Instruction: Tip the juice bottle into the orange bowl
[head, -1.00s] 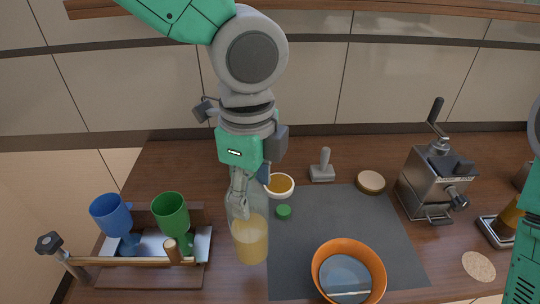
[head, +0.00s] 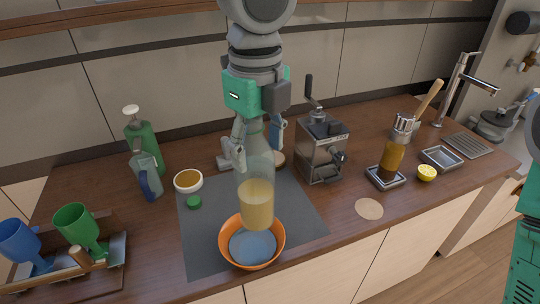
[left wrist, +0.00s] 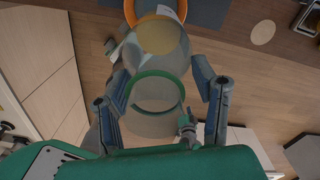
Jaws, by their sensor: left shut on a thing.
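The clear juice bottle (head: 257,190) holds pale yellow juice in its lower part and stands nearly upright in the head view. My left gripper (head: 256,145) is shut on its upper part; the bottle also shows between the fingers in the left wrist view (left wrist: 158,85). The orange bowl (head: 272,261) sits at the front of the dark mat, with a blue-grey inside. The bottle's bottom overlaps the bowl's back rim in the picture; I cannot tell the gap in height. My right gripper is out of view; only a green part of my right arm shows at the right edge.
The dark mat (head: 200,245) lies on the wooden counter. A green cap (head: 194,202) and a white cup (head: 188,181) are left of the bottle. A rack with blue and green goblets (head: 78,228) is at the left.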

